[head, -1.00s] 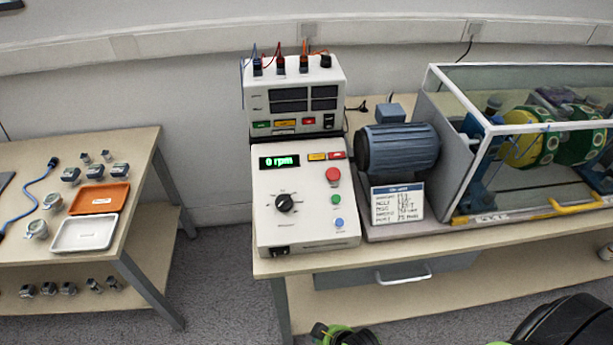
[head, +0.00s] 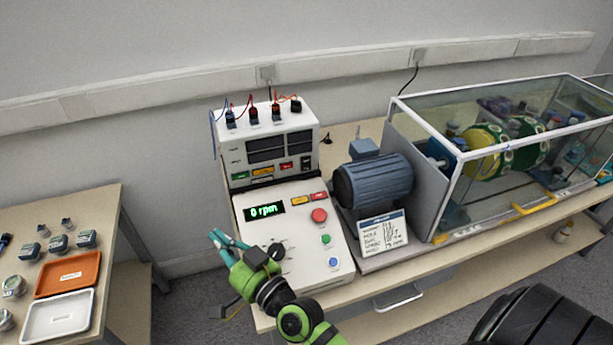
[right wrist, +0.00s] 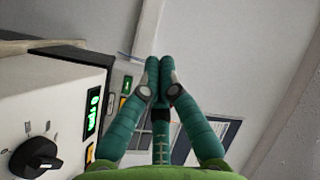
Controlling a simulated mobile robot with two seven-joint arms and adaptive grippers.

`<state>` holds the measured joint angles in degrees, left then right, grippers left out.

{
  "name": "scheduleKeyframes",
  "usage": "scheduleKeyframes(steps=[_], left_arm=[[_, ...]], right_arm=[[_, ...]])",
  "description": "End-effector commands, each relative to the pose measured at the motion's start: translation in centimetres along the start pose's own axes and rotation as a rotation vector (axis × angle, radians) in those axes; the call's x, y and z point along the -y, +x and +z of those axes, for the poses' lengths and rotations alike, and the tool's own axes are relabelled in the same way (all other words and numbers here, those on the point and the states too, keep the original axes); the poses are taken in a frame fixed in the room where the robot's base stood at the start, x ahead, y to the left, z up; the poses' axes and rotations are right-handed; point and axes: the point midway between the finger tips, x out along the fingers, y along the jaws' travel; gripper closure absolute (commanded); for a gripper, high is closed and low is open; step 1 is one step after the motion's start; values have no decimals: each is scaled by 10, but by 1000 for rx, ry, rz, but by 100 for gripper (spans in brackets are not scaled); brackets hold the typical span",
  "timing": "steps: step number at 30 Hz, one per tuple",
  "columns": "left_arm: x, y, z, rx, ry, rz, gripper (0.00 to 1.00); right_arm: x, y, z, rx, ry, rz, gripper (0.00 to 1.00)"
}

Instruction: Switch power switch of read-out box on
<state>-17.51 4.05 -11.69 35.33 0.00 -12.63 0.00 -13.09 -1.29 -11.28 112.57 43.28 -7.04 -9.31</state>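The read-out box (head: 262,130) stands at the back of the bench, behind the control box. Its display windows (head: 280,147) are dark. A small black switch (head: 306,165) sits at its lower right front; its setting is too small to tell. My right gripper (head: 218,243) is at the left edge of the control box, in front of and below the read-out box, touching neither visibly. Its teal fingers are empty, with a gap between them in the head view. In the right wrist view two fingers (right wrist: 160,68) lie close together, with a third between and behind. My left gripper is out of view.
The control box (head: 335,265) has a lit 0 rpm display (head: 264,211), a black knob (head: 277,251) and a red button (head: 319,215). Cables (head: 253,108) rise from the read-out box. A motor (head: 373,182) and sign (head: 383,233) stand right. A side table (head: 108,205) is left.

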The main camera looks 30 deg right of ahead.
Motion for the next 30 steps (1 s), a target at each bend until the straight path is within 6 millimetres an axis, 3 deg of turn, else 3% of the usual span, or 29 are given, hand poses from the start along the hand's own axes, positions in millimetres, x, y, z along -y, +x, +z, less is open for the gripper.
scheduleKeyframes(steps=[6, 12, 17, 21, 30], left_arm=[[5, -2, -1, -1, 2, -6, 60], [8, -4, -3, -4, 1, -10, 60], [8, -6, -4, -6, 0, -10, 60], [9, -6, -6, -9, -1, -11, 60], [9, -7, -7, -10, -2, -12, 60]], right_arm=[[-16, 18, -76, -404, 225, 79, 100], [-58, 8, -115, -723, 431, 264, 100], [-95, -11, -118, -916, 573, 467, 100], [-116, -27, -108, -1018, 654, 631, 100], [-129, -42, -93, -1086, 712, 779, 100]])
